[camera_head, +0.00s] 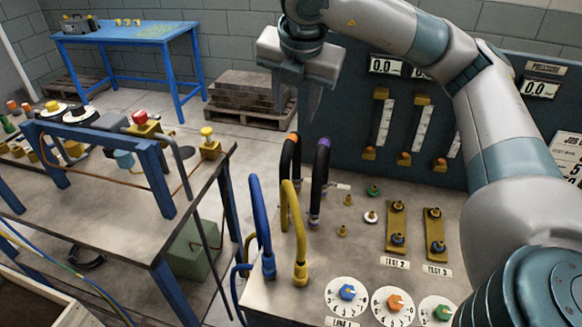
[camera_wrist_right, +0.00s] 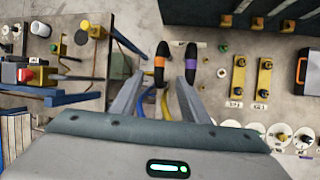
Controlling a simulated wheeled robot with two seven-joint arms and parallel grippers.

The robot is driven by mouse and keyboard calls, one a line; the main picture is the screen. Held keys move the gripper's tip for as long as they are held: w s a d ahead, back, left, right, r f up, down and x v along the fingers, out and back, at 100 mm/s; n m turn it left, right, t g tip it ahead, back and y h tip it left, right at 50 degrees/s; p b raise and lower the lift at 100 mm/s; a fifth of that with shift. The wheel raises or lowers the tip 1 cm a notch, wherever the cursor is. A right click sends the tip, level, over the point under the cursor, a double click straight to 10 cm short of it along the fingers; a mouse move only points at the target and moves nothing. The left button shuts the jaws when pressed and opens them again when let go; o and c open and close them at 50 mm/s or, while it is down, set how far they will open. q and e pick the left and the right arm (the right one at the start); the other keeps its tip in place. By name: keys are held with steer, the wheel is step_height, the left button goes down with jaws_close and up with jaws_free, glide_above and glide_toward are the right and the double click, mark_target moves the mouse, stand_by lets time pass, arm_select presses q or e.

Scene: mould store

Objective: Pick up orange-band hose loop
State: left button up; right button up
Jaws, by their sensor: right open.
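The orange-band hose loop (camera_head: 288,165) is a black upright loop with an orange band near its top, on the grey bench at its back left. Its top also shows in the right wrist view (camera_wrist_right: 160,64), in the gap between my fingertips. My right gripper (camera_head: 296,110) is open and empty, pointing down above the loop; in the head view its tips are a little above the band. In the wrist view the right gripper (camera_wrist_right: 161,78) has a finger on each side of the loop in the picture. My left gripper is not in view.
A purple-band black hose loop (camera_head: 319,178) stands close to the right. Blue (camera_head: 258,215) and yellow (camera_head: 296,222) hose loops stand nearer the front. A dark gauge panel (camera_head: 340,110) rises behind the bench. Brass fittings (camera_head: 396,222) and dials (camera_head: 347,296) are to the right.

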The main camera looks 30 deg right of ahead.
glide_toward(292, 137)
steer(key=f, duration=0.2)
steer(key=shift+w+d+f, duration=0.2)
steer(key=shift+w+f, duration=0.2)
steer(key=shift+f, duration=0.1)
steer(key=shift+w+d+f, duration=0.2)
steer(key=shift+w+f, duration=0.2)
steer(key=shift+f, duration=0.15)
steer(key=shift+p+x, duration=0.45)
steer(key=shift+x, duration=0.5)
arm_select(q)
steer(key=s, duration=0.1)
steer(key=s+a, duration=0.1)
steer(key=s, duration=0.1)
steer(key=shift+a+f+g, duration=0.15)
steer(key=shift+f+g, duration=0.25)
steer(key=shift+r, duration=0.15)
arm_select(e)
steer(key=shift+w+f, duration=0.1)
steer(key=shift+f, duration=0.05)
